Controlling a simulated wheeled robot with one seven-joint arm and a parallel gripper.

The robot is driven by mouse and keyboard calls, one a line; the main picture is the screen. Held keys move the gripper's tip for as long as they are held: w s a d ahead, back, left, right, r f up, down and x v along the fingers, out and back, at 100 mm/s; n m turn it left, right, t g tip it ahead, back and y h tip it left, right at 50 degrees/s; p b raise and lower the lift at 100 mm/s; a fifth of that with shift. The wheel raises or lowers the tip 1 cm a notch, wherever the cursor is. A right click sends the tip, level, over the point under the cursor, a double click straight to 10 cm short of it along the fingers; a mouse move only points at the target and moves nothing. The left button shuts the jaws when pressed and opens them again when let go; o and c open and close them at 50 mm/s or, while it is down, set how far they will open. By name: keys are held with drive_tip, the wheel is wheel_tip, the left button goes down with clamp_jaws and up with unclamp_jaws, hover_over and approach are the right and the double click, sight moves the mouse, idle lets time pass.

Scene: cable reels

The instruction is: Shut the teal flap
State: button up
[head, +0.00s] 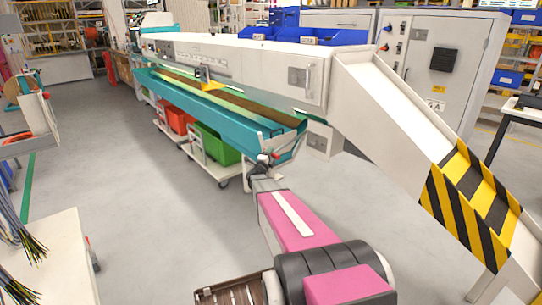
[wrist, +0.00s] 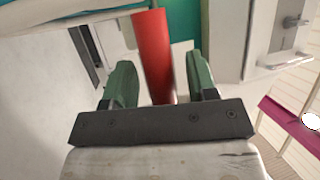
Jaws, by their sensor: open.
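The teal flap (head: 215,108) runs along the front of the long white machine in the head view. It stands out from the machine, tilted, with a brown inner channel above it. A teal patch (wrist: 184,30) shows at the top of the wrist view. A red bar-like handle (wrist: 153,55) lies between the green fingers of my gripper (wrist: 158,85). The fingers are open, with a clear gap on the bar's right side; contact on the left cannot be told. In the head view my gripper (head: 266,163) is at the flap's near end, where the handle is small and partly hidden.
Wheeled carts with a green crate (head: 217,145) and a red crate (head: 181,121) stand under the flap. A white chute (head: 395,105) with a black-and-yellow striped end slopes down at the right. A white table (head: 50,255) with cables is at the left. Open floor lies between.

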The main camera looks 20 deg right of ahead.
drive_tip(key=shift+w+d, duration=0.1)
drive_tip(key=shift+c, duration=0.4)
clamp_jaws()
drive_tip(key=r, duration=0.3)
drive_tip(key=r+g+y, duration=0.1)
drive_tip(key=r, duration=0.2)
drive_tip(key=r+m+g, duration=0.1)
drive_tip(key=r, duration=0.2)
drive_tip(key=shift+a+r+y, duration=0.3)
drive_tip(key=shift+r, duration=0.05)
wheel_tip(320, 180, up, 9)
drive_tip(key=d, duration=0.1)
drive_tip(key=shift+w+d+r, duration=0.15)
drive_tip(key=shift+w+r, duration=0.05)
drive_tip(key=shift+o, duration=0.4)
unclamp_jaws()
drive_tip(key=shift+s+f, duration=0.1)
drive_tip(key=shift+f, duration=0.05)
